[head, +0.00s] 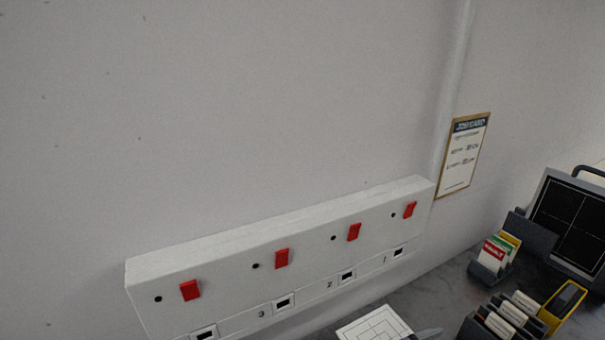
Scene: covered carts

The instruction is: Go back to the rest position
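My gripper cannot be made out in the head view. A small grey shape (428,333) shows at the bottom edge beside a white sheet, and I cannot tell what it is. A white wall box (225,262) runs along the wall with a row of red rocker switches, among them one at the left end (190,291) and one at the right end (410,210). Each switch has a small dark dot to its left. Numbered dark sockets sit below them, with 1, 2 and 3 readable.
A white sheet with printed lines (375,325) lies on the grey worktop (425,296). Dark holders with cards (494,257), a yellow-and-black item (562,305) and a dark panel with a handle (573,222) stand at the right. A framed job card (463,158) hangs on the wall.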

